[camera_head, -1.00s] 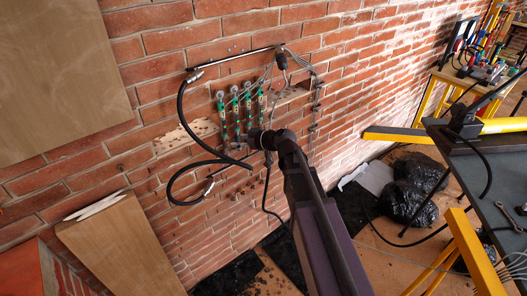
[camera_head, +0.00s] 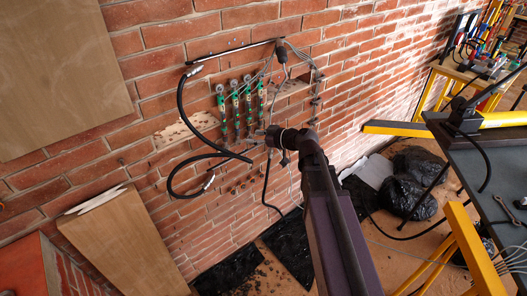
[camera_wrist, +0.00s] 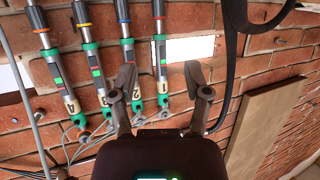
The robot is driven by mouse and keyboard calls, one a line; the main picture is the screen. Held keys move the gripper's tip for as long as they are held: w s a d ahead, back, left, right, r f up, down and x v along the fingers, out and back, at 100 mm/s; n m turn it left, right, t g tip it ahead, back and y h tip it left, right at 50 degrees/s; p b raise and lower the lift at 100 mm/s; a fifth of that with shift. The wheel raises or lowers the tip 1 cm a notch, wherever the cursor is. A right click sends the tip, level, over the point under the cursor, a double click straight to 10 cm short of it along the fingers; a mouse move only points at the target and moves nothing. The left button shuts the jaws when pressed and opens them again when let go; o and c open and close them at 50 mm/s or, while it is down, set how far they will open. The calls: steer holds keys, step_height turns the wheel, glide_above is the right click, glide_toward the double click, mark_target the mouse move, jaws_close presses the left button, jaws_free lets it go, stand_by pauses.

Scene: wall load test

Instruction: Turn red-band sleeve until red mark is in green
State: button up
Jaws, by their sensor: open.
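Several green-and-silver tension units hang side by side on the brick wall in the head view, up and left of my gripper (camera_head: 278,137). In the wrist view the unit labelled 1 (camera_wrist: 162,72) shows between my open, empty fingers (camera_wrist: 162,76). A sleeve with what looks like a red band (camera_wrist: 158,18) is at its top, near the picture's edge. Unit 2 (camera_wrist: 130,65) is left of it, behind the left finger. Units 3 (camera_wrist: 96,70) and 4 (camera_wrist: 60,80) are farther left. Green shows on unit 1's body; its red mark is too small to tell.
A black hose (camera_head: 183,120) loops left of the units; it also shows right of my fingers in the wrist view (camera_wrist: 232,60). Grey cables (camera_wrist: 22,85) run by unit 4. A wooden panel (camera_wrist: 270,115) is at right. A yellow beam (camera_head: 395,132) stands out right of my arm.

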step_height(320, 180, down, 6)
steer(key=t+y+b, duration=0.2)
steer(key=y+b, duration=0.1)
steer(key=b, duration=0.9)
steer(key=p+x, duration=0.1)
steer(key=x, duration=1.1)
steer(key=shift+w+a+r, duration=0.1)
steer(key=shift+w, duration=0.25)
steer(key=shift+n+g+y, duration=0.5)
steer(key=shift+g, duration=0.1)
steer(key=shift+g, duration=0.3)
steer(key=shift+s+d+n, duration=0.1)
steer(key=shift+d+n, duration=0.15)
steer(key=shift+n, duration=0.05)
steer(key=v, duration=1.3)
steer(key=shift+d, duration=0.3)
